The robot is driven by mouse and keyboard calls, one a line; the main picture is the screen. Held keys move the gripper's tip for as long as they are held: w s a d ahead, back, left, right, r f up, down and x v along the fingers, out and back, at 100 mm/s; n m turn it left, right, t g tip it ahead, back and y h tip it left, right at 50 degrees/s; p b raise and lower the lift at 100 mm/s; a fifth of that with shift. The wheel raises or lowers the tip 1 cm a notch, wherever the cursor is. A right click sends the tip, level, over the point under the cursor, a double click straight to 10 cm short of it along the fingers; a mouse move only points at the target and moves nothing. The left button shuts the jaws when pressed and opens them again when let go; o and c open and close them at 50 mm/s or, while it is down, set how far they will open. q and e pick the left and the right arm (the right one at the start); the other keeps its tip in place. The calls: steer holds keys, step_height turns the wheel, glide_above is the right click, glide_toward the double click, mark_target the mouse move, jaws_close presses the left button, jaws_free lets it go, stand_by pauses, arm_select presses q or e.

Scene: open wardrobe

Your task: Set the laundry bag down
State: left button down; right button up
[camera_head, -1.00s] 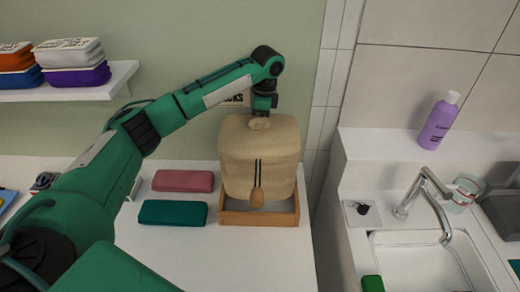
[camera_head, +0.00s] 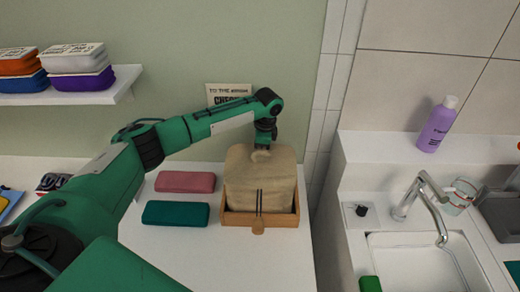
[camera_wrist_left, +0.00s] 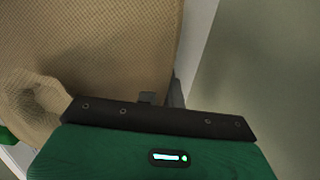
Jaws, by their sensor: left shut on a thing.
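The tan laundry bag (camera_head: 260,182) sits upright within the open wooden tray (camera_head: 285,219) on the white counter in the head view. Its dark cord and wooden toggle hang over the tray's front wall. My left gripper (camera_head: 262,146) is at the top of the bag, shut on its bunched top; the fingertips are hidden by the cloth. In the left wrist view the bag's woven cloth (camera_wrist_left: 110,50) fills the upper left, close against the gripper. Whether the bag's base rests on the tray floor is hidden. My right gripper is not in view.
A pink case (camera_head: 185,182) and a teal case (camera_head: 175,214) lie left of the tray. A shelf (camera_head: 110,94) with folded stacks is at upper left. A sink (camera_head: 415,262) with a faucet and a purple bottle (camera_head: 437,125) are at right. The counter front is clear.

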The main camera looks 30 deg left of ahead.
arm_select(q)
steer(key=c, duration=1.5)
jaws_free()
steer(key=shift+f, duration=0.1)
steer(key=shift+c, duration=0.2)
steer(key=r+b, duration=0.1)
steer(key=r, duration=0.2)
steer(key=d+r+b, duration=0.1)
steer(key=r, duration=0.3)
steer(key=r+b, duration=0.1)
steer(key=r, duration=0.3)
steer(key=shift+w+d+r, duration=0.15)
steer(key=shift+w+r, duration=0.1)
steer(key=shift+w, duration=0.1)
steer(key=shift+r, duration=0.4)
steer(key=shift+r, duration=0.1)
